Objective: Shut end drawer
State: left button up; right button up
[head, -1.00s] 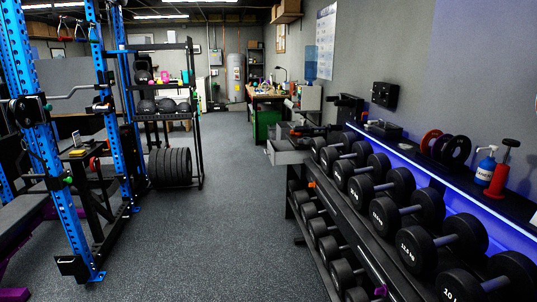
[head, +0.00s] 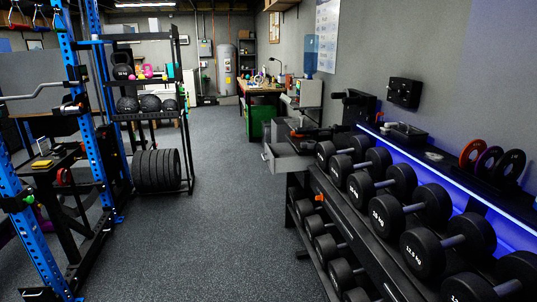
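A grey drawer (head: 284,160) stands pulled out at the far end of the dumbbell rack, with its front facing left into the aisle. Its handle (head: 265,157) shows as a small light piece on that front. The drawer's inside is mostly hidden by its near side wall. The dark end unit (head: 312,135) that holds it has several dark items on top. Neither of my grippers is in the head view.
The dumbbell rack (head: 352,223) runs along the right with several black dumbbells on two tiers. A blue power rack (head: 75,70) and a shelf with balls and plates (head: 157,170) stand left. The rubber floor (head: 215,215) between is clear. A workbench (head: 262,92) stands farther back.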

aim_at(288, 156)
jog(key=i+j, duration=0.15)
jog(key=i, duration=0.25)
jog(key=i+j+z, duration=0.1)
jog(key=i, duration=0.35)
jog(key=i+j, duration=0.25)
jog(key=i, duration=0.15)
jog(key=i+j+z, duration=0.1)
jog(key=i, duration=0.35)
jog(key=i+j+z, duration=0.2)
jog(key=i, duration=0.35)
jog(key=i+j+z, duration=0.2)
jog(key=i+j, duration=0.15)
jog(key=i, duration=0.15)
jog(key=i+j+z, duration=0.15)
jog(key=i+j, duration=0.25)
jog(key=i, duration=0.15)
